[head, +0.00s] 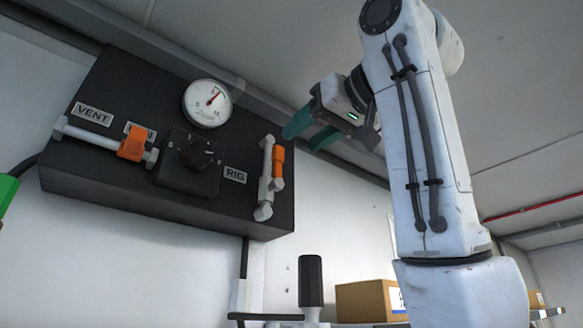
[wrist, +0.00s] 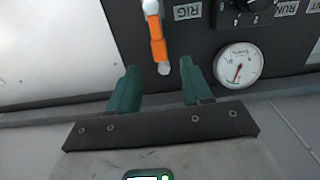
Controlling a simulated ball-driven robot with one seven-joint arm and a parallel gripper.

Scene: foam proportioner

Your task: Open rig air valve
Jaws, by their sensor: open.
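The rig air valve is a pale fitting (head: 265,185) with an orange handle (head: 278,163) at the right end of the black panel, beside the RIG label (head: 235,175). The orange handle lies roughly along the fitting. My gripper (head: 302,134) has green fingers, is open and empty, and is up and right of the handle in the head view. In the wrist view the handle (wrist: 157,42) points toward the gap between my fingertips (wrist: 159,67). Its pale end shows just beyond that gap. I see no clear contact.
The black panel (head: 100,170) also bears a VENT-side valve with an orange handle (head: 131,146), a black selector knob (head: 197,153) and a round gauge (head: 207,103). A black cylinder (head: 311,280) and a cardboard box (head: 365,301) are below. Open space lies right of the panel.

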